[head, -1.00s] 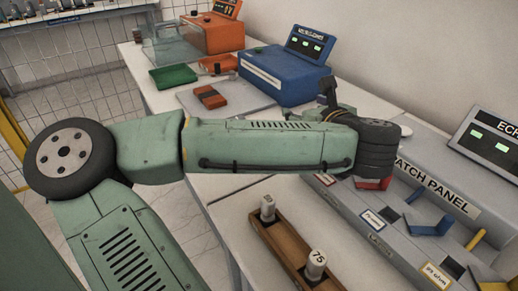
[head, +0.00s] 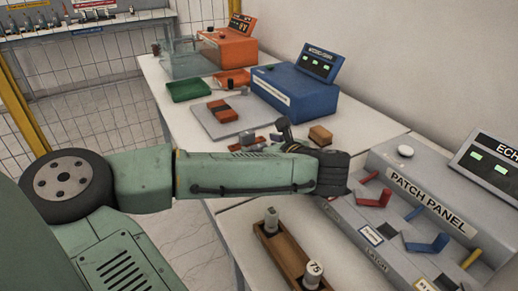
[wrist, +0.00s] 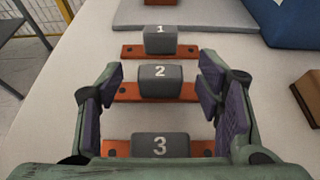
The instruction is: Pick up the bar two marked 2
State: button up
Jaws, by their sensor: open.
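In the wrist view, the bar marked 2 (wrist: 160,84) has a grey block on a flat orange-red strip and lies on the white table. My gripper (wrist: 161,72) is open. Its fingers stand to the left and right of the grey block, with gaps on both sides. I cannot tell their height over the strip. The bar marked 1 (wrist: 158,42) lies farther away, and the bar marked 3 (wrist: 160,147) is nearer, partly cut off by my gripper. In the head view, my arm hides most of the bars.
A grey mat (wrist: 185,14) lies beyond the bars. A blue device (head: 295,93) and a brown block (head: 320,135) are close by on the right. The patch panel (head: 430,200) and a wooden rack (head: 290,255) with cylinders stand nearer.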

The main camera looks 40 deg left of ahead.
jog(key=shift+x, duration=1.1)
jog(key=c, duration=1.4)
jog(key=shift+r, duration=0.1)
